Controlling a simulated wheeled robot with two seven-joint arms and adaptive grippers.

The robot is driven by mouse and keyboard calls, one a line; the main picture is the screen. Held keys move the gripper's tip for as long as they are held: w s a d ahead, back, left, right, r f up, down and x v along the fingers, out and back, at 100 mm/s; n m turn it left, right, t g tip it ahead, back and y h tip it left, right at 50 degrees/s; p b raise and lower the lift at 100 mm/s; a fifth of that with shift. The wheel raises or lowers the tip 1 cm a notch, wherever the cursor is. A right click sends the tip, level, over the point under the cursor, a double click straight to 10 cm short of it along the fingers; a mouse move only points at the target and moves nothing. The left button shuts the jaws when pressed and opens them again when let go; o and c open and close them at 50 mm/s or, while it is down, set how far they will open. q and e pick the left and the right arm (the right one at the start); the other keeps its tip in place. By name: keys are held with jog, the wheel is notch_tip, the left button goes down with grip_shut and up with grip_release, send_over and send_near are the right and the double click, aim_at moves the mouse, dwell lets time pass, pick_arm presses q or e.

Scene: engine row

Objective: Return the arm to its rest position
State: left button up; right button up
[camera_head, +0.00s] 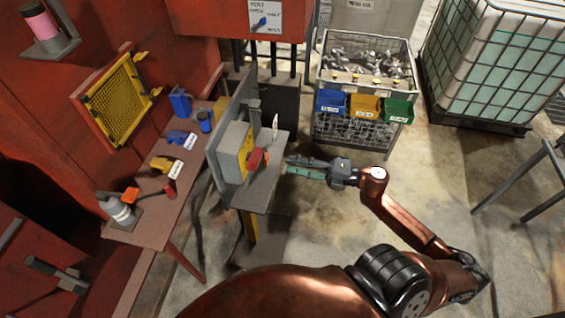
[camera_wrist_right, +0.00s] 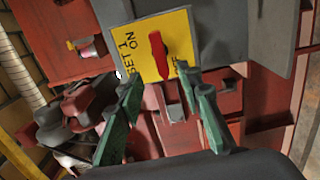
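My right gripper (camera_head: 298,168) reaches in from the right, close to a grey switch box (camera_head: 232,148) on a grey stand. The box's yellow panel (camera_wrist_right: 143,42) reads "SET 1" and "ON"; another mark is partly hidden by a finger. The red handle (camera_head: 258,160) also shows in the head view. My left gripper is not in view.
A grey shelf (camera_head: 262,195) juts out below the box. A red bench (camera_head: 150,212) with small blue, yellow and red items is at left. A wire crate (camera_head: 344,52) with colored bins stands behind. A caged tank (camera_head: 505,65) is at back right. Floor (camera_head: 440,165) is open right of the arm.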

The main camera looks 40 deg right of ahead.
jog(key=shift+s+d, duration=0.2)
jog(key=shift+s, duration=0.05)
dwell(0.4)
